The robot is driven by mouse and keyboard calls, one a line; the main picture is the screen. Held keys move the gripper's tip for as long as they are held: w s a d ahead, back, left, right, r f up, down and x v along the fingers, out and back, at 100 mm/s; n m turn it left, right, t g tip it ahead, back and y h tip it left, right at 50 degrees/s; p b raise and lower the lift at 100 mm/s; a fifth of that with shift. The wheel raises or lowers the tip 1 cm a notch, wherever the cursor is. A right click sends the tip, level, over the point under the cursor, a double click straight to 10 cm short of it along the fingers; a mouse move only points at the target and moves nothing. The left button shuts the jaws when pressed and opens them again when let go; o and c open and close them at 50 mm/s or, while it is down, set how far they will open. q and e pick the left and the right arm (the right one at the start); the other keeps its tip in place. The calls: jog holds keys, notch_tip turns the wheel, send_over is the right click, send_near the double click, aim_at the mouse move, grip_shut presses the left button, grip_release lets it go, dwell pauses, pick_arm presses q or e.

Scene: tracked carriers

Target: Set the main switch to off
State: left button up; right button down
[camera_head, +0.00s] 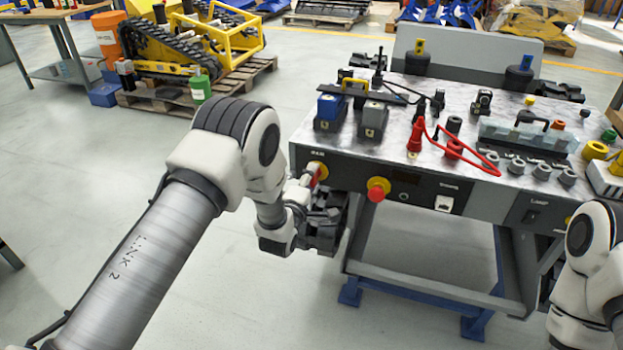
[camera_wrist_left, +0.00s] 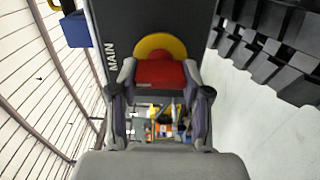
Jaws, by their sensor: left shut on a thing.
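The main switch is a red knob on a yellow disc, on the dark front panel of the bench at its left end, beside a small label. It shows in the head view (camera_head: 321,168) and, next to the word MAIN, in the left wrist view (camera_wrist_left: 161,73). My left gripper (camera_head: 310,180) is at the switch and partly covers it. In the left wrist view its fingers (camera_wrist_left: 161,94) are closed on both sides of the red knob. The knob's exact setting cannot be told. My right arm shows at the right edge; its gripper is out of view.
The bench top (camera_head: 395,146) holds blue and grey blocks, red cables and several connectors.

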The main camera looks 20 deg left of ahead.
pick_arm(q)
jog(key=o, duration=1.2)
jog(key=shift+a, duration=0.1)
jog(key=shift+c, duration=0.2)
jog(key=shift+s, duration=0.1)
jog(key=s, duration=1.2)
jog(key=shift+a, duration=0.15)
jog(key=shift+w, duration=0.1)
